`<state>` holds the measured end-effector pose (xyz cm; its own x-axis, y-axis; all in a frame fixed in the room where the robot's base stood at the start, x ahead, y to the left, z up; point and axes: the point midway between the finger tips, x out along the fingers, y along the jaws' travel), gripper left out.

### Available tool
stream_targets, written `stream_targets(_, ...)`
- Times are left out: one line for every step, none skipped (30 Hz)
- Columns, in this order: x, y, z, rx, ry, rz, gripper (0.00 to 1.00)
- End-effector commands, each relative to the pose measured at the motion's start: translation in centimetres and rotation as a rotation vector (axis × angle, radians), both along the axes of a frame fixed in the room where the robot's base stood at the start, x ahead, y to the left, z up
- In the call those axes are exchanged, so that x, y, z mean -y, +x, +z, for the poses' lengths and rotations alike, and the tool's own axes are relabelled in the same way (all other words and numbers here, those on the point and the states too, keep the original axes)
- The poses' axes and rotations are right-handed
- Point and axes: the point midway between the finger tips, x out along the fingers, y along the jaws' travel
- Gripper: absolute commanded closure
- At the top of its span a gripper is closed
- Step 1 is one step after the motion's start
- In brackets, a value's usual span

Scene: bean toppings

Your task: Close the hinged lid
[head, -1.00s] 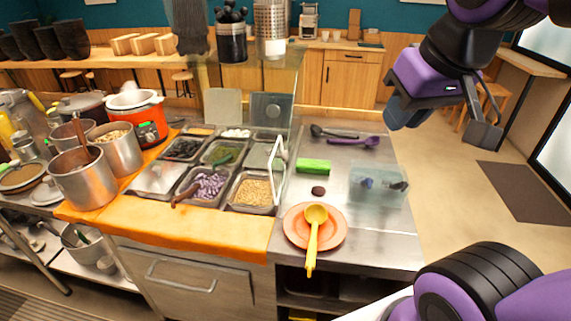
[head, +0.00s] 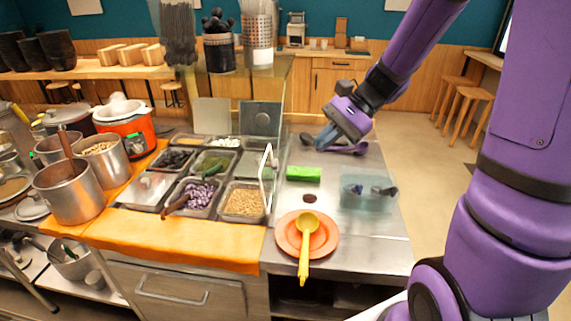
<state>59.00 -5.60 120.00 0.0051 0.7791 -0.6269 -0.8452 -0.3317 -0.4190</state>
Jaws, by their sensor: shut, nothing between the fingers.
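A grey panel with a round mark (head: 260,118) stands upright behind the topping pans. A paler upright panel (head: 211,114) stands to its left. I cannot tell for certain which of them is the hinged lid. A white bar handle (head: 264,178) rises at the right edge of the pans; what it is fixed to is unclear. My gripper (head: 325,143) is shut and empty. It points down and left above the back of the steel counter, right of the grey panel and apart from it. It partly covers the dark and purple ladles there.
Pans of toppings, such as beans (head: 243,201), fill the counter's left part. A green block (head: 303,174), a clear bin (head: 368,195) and an orange plate (head: 290,241) with a yellow ladle (head: 304,256) stand on the right. Pots (head: 72,192) stand far left.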

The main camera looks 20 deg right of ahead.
Motion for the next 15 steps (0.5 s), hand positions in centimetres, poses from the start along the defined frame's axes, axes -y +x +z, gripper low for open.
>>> stream_targets(0.5, 1.0, -1.0, -0.039, 0.049, -0.048, 1.0)
stream_targets(0.8, 1.6, -1.5, -0.058, 0.077, -0.077, 1.0)
stream_targets(1.2, 2.3, -2.1, -0.084, 0.117, -0.116, 1.0)
stream_targets(1.5, 2.9, -2.6, -0.103, 0.146, -0.146, 1.0)
stream_targets(1.8, 3.4, -3.2, -0.121, 0.174, -0.176, 1.0)
stream_targets(2.3, 4.2, -3.9, -0.146, 0.212, -0.217, 1.0)
stream_targets(2.7, 4.7, -4.4, -0.163, 0.241, -0.248, 1.0)
stream_targets(3.1, 5.3, -5.0, -0.181, 0.268, -0.279, 1.0)
stream_targets(3.6, 5.9, -5.8, -0.204, 0.307, -0.32, 1.0)
stream_targets(4.1, 6.4, -6.5, -0.22, 0.335, -0.351, 1.0)
stream_targets(4.5, 7.0, -7.1, -0.235, 0.363, -0.383, 1.0)
stream_targets(5.2, 7.6, -8.0, -0.254, 0.4, -0.426, 1.0)
stream_targets(5.7, 8.1, -8.7, -0.269, 0.427, -0.458, 1.0)
stream_targets(6.2, 8.5, -9.4, -0.283, 0.452, -0.49, 1.0)
stream_targets(6.9, 9.0, -10.3, -0.301, 0.487, -0.531, 1.0)
